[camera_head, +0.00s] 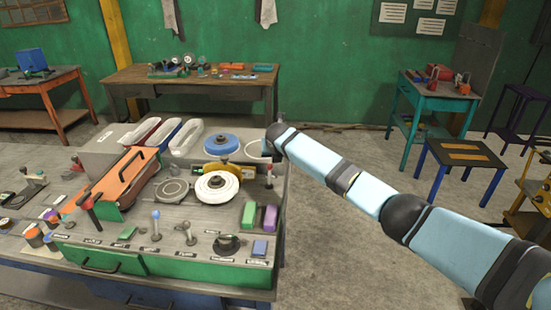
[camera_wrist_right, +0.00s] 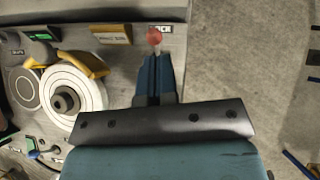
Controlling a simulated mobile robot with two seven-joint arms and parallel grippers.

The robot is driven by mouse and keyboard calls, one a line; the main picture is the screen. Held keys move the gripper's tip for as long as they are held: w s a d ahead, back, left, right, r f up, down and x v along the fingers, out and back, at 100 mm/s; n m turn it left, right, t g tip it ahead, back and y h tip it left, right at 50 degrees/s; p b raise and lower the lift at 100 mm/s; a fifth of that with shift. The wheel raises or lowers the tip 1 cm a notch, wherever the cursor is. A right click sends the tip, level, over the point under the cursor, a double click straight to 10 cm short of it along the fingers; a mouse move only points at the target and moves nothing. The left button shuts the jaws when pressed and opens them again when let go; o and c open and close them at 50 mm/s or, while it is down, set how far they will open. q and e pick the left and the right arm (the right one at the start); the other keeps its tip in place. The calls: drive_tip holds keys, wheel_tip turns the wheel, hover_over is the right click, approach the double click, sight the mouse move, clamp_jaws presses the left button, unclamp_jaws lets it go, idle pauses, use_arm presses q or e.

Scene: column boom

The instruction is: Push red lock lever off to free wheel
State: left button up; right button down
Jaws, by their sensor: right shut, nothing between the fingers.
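The red ball knob of the lock lever (camera_wrist_right: 155,36) shows in the wrist view beside a label partly reading "LOCK". My right gripper (camera_wrist_right: 153,60) is shut and empty, its blue fingertips just below the knob in that picture. I cannot tell whether they touch it. The white wheel (camera_wrist_right: 90,82) with its dark hub lies left of the gripper; it also shows in the head view (camera_head: 217,196). In the head view, my right arm reaches in from the right to the bench's right edge. My left gripper is not in view.
A yellow part (camera_head: 221,170) sits at the wheel's rim. A blue disc (camera_head: 221,143), a grey disc (camera_head: 173,190), an orange cover (camera_head: 122,181) and green (camera_head: 249,214) and purple (camera_head: 269,217) blocks crowd the bench. Bare floor (camera_head: 340,260) lies to the right.

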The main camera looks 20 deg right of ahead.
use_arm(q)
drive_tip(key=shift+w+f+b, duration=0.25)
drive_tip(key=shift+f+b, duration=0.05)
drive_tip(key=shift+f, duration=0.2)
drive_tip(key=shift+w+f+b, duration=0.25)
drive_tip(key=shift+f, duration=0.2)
use_arm(e)
wheel_tip(320, 180, up, 6)
drive_tip(key=shift+s+d+r, duration=0.15)
drive_tip(key=shift+s+r, duration=0.1)
drive_tip(key=shift+s, duration=0.05)
drive_tip(key=shift+w, duration=0.1)
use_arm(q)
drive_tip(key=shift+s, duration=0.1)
